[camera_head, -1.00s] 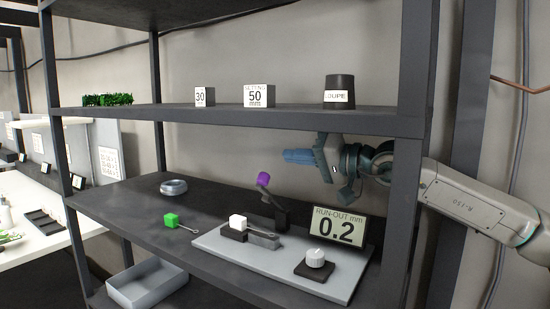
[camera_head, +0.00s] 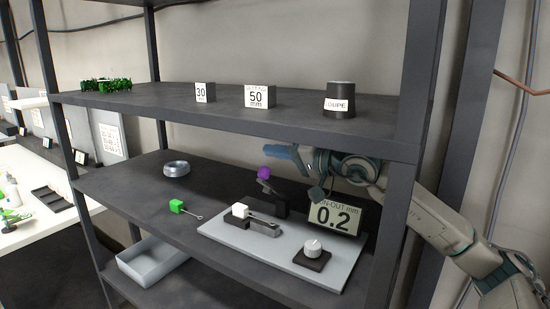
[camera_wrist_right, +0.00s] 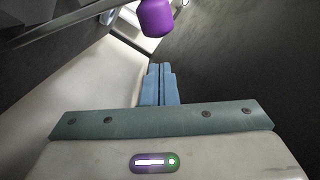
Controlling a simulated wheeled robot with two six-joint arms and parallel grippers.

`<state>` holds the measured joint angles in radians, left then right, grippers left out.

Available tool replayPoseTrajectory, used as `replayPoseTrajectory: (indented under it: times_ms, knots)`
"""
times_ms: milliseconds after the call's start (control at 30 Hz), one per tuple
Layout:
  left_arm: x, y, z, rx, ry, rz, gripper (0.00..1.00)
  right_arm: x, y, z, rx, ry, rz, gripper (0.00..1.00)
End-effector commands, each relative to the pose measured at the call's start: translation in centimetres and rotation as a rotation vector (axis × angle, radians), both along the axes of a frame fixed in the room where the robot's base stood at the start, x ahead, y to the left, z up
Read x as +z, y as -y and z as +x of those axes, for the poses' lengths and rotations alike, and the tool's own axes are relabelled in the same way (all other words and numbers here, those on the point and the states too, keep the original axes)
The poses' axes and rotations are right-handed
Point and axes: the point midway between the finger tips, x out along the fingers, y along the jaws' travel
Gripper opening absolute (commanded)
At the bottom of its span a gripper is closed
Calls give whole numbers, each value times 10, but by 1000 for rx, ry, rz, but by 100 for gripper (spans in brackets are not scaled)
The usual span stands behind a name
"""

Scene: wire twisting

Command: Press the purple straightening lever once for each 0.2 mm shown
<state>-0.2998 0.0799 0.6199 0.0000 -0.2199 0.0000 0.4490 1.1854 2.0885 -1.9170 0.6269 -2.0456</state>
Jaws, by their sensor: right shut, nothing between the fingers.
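The purple lever knob (camera_head: 264,173) tops a dark lever on the grey base plate (camera_head: 335,274) on the middle shelf. It also shows in the right wrist view (camera_wrist_right: 156,17), just beyond my fingertips. The run-out display (camera_head: 335,217) reads 0.2. My right gripper (camera_head: 272,149) is shut and empty, above and slightly right of the knob in the head view. In the right wrist view the blue fingers (camera_wrist_right: 159,85) are together, with a visible gap to the knob. My left gripper is not in view.

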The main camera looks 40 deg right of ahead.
Motion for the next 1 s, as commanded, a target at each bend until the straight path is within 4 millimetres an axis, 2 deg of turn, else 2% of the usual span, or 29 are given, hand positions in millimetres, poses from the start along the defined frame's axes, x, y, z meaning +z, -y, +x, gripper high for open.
replayPoseTrajectory:
  times_ms: [267, 1000]
  knots:
    - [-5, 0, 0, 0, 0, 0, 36, -16, -13, -15, 2, -2, -2, 0]
    - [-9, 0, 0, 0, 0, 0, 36, -21, -21, -21, 5, 16, -33, 0]
